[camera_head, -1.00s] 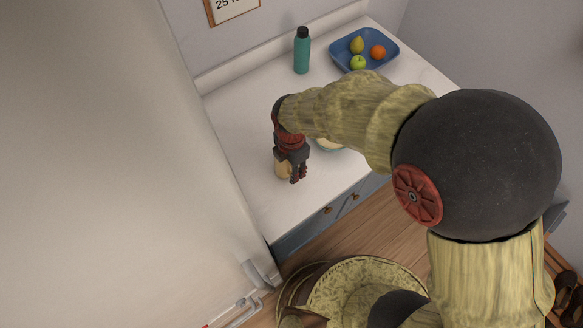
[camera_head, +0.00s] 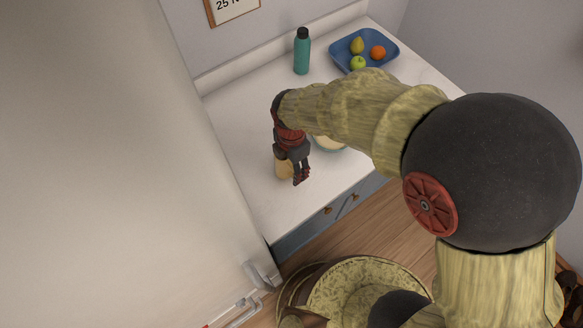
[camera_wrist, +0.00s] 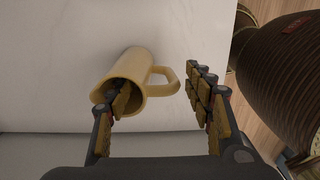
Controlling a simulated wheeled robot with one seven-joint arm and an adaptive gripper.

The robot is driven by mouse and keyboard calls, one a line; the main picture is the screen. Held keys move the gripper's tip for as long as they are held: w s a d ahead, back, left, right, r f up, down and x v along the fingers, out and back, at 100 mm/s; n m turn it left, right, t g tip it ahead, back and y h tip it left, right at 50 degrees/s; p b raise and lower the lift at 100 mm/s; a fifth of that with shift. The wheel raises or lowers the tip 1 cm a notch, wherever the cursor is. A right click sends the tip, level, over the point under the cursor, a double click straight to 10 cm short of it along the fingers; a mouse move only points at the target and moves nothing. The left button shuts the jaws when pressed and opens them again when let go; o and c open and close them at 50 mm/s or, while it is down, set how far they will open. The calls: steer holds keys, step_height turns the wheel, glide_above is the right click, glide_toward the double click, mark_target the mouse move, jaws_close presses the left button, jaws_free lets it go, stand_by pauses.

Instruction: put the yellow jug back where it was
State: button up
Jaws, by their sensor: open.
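The yellow jug (camera_head: 283,168) is on the white counter near its front left, partly hidden behind my gripper (camera_head: 300,176). In the wrist view the jug (camera_wrist: 144,68) shows its open mouth towards the camera and its handle on the right; it seems to stand upright. My gripper (camera_wrist: 160,88) is open there. One finger overlaps the jug's mouth and looks to be at or inside it. The other finger is to the right of the handle, with the handle between the fingers. I cannot tell whether either finger touches the jug.
A pale bowl (camera_head: 328,144) is beside the gripper, partly hidden by my arm. A teal bottle (camera_head: 302,53) and a blue tray (camera_head: 390,49) with fruit stand at the back. A tall pale cabinet or fridge (camera_head: 110,170) borders the counter (camera_head: 235,125) on the left.

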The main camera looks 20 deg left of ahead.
step_height(320, 180, up, 10)
steer(key=shift+r+p, duration=0.1)
steer(key=shift+p, duration=0.5)
steer(key=w+d+r+m+t+y, duration=0.1)
steer(key=w+d+r+m+t, duration=0.1)
steer(key=d+r+m, duration=1.15)
steer(key=s+d+r+m+t, duration=0.1)
steer(key=s+d+r+m, duration=0.1)
steer(key=s+d+m, duration=0.2)
steer(key=s+d+r+m+t+h, duration=0.1)
steer(key=s+d+m, duration=0.4)
steer(key=d+m, duration=0.5)
steer(key=shift+d+r+m+t, duration=0.35)
steer(key=shift+d+r+t, duration=0.4)
steer(key=shift+d, duration=0.35)
steer(key=shift+f, duration=0.15)
